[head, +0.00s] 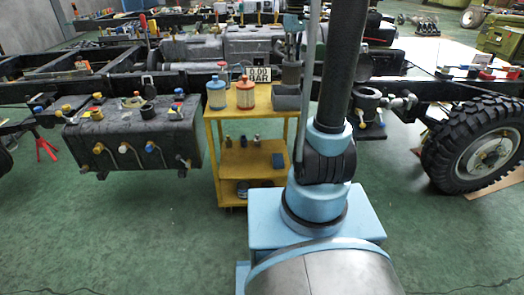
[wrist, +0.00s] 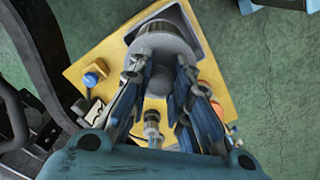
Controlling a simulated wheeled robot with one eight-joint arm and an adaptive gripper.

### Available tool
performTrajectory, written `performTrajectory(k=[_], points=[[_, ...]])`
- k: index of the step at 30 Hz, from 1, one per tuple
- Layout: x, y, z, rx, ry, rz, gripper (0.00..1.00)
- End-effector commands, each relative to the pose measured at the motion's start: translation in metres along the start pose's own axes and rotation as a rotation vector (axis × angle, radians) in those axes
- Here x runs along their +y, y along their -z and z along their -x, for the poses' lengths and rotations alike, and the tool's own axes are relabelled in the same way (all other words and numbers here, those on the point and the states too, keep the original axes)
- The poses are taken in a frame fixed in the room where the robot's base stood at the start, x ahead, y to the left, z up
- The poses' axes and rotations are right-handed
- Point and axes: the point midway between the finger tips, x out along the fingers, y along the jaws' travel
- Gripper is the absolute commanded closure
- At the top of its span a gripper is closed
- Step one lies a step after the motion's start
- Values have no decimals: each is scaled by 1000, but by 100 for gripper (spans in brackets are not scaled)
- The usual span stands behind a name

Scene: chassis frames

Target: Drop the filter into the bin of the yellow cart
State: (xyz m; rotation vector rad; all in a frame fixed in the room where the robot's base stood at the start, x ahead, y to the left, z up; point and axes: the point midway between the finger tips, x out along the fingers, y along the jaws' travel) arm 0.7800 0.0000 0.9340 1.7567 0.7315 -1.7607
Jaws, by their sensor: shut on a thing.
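The yellow cart (head: 232,165) stands left of my arm in the head view, and its yellow top also fills the middle of the wrist view (wrist: 85,72). The bin (head: 287,101) is a dark grey tray at the right end of the cart's top; its rim shows in the wrist view (wrist: 203,38). My gripper (wrist: 163,82) is shut on the filter (wrist: 160,48), a grey metallic cylinder. The filter (head: 291,75) is held above the bin and overlaps much of it in the wrist view. The gap between them is hard to judge. The bin's floor is mostly hidden.
A blue canister (head: 216,93), an orange canister (head: 245,92) and a pressure display (head: 258,74) stand on the cart's top. A metal fitting (wrist: 152,126) shows below the gripper. A dark tank (head: 130,138) hangs from the chassis at left. Green floor is clear in front.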

Motion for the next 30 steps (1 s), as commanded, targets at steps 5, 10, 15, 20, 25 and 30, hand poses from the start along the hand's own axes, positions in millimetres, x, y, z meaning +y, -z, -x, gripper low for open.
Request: performTrajectory(k=[5,10,15,20,25,30], points=[[0,0,-3,0,0,0,100],[0,0,-3,0,0,0,100],[0,0,-3,0,0,0,58],[0,0,-3,0,0,-1,58],[0,0,-2,0,0,-1,58],[0,0,12,0,0,-1,58]])
